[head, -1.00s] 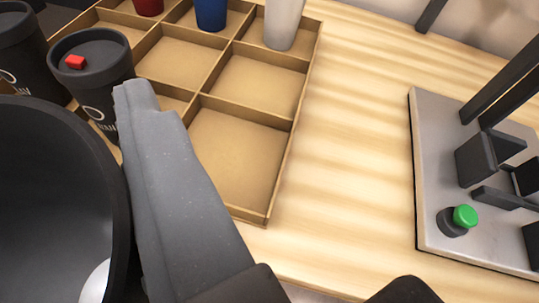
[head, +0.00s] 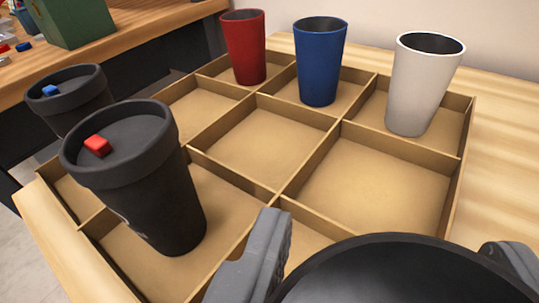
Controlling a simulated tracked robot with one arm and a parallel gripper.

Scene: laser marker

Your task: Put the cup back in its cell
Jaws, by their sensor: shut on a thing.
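My gripper (head: 388,245) is shut on an open black cup (head: 400,270). Its dark rim fills the bottom of the head view, with a grey finger on either side. The cup's base is hidden. It is in front of a tan divided tray (head: 462,165), seeming to overlap its near right part; I cannot tell its height above it. A near right cell is partly covered by the cup and finger. The cells in the middle row are empty.
Red (head: 245,48), blue (head: 320,65) and white (head: 420,90) cups stand in the back row. A black lidded cup with a red tab (head: 150,190) stands in a near cell. Another with a blue tab (head: 75,105) is at left. Bare table (head: 515,130) lies right.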

